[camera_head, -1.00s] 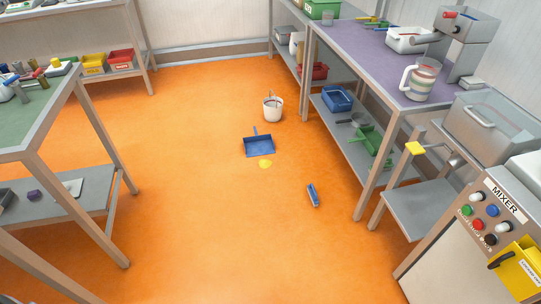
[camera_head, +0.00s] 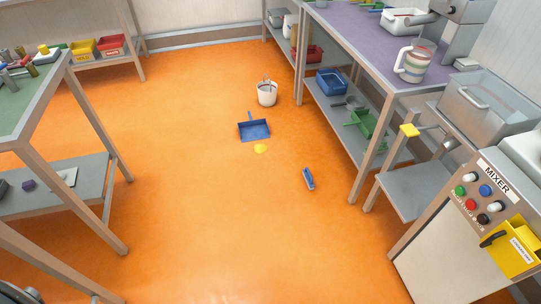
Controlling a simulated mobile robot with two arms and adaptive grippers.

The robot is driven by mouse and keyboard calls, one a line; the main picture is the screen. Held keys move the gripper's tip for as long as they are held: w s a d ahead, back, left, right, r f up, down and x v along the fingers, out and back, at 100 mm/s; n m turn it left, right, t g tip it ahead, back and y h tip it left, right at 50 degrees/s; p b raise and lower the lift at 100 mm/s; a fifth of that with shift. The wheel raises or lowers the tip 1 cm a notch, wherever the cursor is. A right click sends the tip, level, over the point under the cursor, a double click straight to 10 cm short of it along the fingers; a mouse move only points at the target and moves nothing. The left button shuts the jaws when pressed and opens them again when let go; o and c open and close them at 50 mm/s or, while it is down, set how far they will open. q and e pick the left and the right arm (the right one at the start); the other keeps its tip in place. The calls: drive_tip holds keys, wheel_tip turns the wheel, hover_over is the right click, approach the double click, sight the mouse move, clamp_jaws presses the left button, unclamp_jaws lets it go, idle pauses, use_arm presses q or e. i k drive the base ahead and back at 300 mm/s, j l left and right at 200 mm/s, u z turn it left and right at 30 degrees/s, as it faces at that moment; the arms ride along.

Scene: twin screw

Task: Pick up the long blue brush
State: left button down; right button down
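A blue brush (camera_head: 308,179) with a pale bristle side lies on the orange floor, right of the picture's middle. It is small in view, and whether a longer handle belongs to it I cannot tell. A blue dustpan (camera_head: 254,131) with its handle pointing away lies farther back on the floor, left of the brush. A yellow patch (camera_head: 260,149) is on the floor just in front of the dustpan. Neither of my grippers shows in the head view.
A white bucket (camera_head: 267,94) with something sticking out stands behind the dustpan. A purple-topped shelf table (camera_head: 342,30) and the mixer (camera_head: 445,220) line the right. A green-topped table (camera_head: 30,110) stands at left. The orange floor between is open.

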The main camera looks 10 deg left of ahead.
sight(307, 175)
drive_tip(key=i+j+z, duration=0.15)
drive_tip(key=z, duration=0.85)
drive_tip(key=i+j+z, duration=0.25)
drive_tip(key=j, duration=0.25)
drive_tip(key=i+j+z, duration=0.25)
drive_tip(key=j, duration=0.25)
drive_tip(key=j+z, duration=0.25)
drive_tip(key=j, duration=0.25)
drive_tip(key=j+z, duration=0.25)
drive_tip(key=j, duration=0.3)
drive_tip(key=i, duration=0.05)
